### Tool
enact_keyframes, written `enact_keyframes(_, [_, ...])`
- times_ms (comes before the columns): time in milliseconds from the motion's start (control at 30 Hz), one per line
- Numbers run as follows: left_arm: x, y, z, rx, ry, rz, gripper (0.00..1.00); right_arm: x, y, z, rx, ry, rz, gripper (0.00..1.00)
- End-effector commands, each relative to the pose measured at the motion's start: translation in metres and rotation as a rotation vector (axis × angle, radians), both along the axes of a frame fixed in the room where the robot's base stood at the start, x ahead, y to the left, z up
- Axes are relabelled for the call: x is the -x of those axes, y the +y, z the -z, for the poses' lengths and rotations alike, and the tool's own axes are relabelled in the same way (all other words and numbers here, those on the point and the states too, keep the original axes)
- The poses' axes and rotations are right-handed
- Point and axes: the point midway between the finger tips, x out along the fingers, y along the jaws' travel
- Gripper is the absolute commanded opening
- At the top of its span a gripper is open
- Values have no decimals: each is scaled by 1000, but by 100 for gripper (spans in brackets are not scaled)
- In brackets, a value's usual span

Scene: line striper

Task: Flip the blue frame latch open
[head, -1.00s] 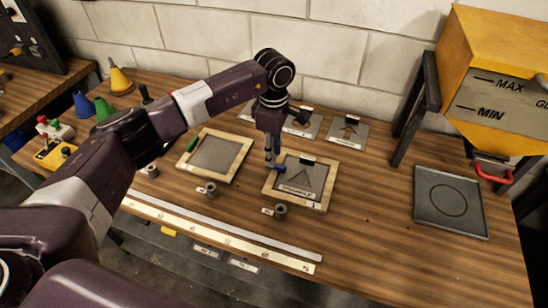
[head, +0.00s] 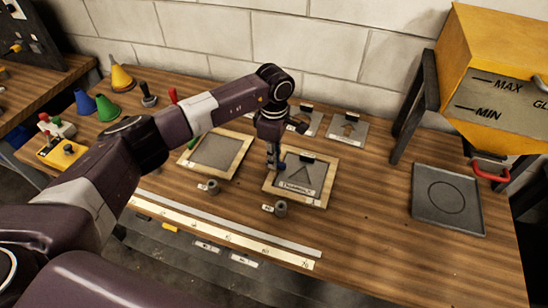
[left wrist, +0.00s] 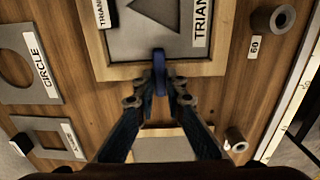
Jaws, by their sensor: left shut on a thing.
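The blue frame latch (left wrist: 160,72) shows in the left wrist view at the edge of a wooden frame (left wrist: 205,69). My left gripper (left wrist: 158,92) is shut on the latch, with a fingertip on either side of it. In the head view my left gripper (head: 276,164) is at the left edge of the same wooden frame (head: 322,193), which holds a grey triangle stencil plate (head: 312,170). The latch is mostly hidden by the fingers there. My right gripper is not in view.
A second wooden frame (head: 240,160) lies to the left. Small grey cylinders (head: 281,208) stand in front of the frames. A long ruler (head: 230,241) runs along the front edge. A grey tray with a circle (head: 449,215) lies right, below a yellow hopper (head: 500,75). The table between is clear.

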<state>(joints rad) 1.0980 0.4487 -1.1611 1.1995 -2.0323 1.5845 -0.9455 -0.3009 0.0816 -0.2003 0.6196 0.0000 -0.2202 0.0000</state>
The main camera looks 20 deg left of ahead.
Motion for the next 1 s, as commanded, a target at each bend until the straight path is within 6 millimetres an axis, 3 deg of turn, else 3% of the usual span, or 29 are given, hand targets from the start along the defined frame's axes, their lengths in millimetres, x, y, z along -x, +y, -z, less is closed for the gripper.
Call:
enact_keyframes(367, [-2,0,3,0,-5,84,0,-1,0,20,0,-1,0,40])
enact_keyframes(1000, [-5,-1,4,0,-7,641,0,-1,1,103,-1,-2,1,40])
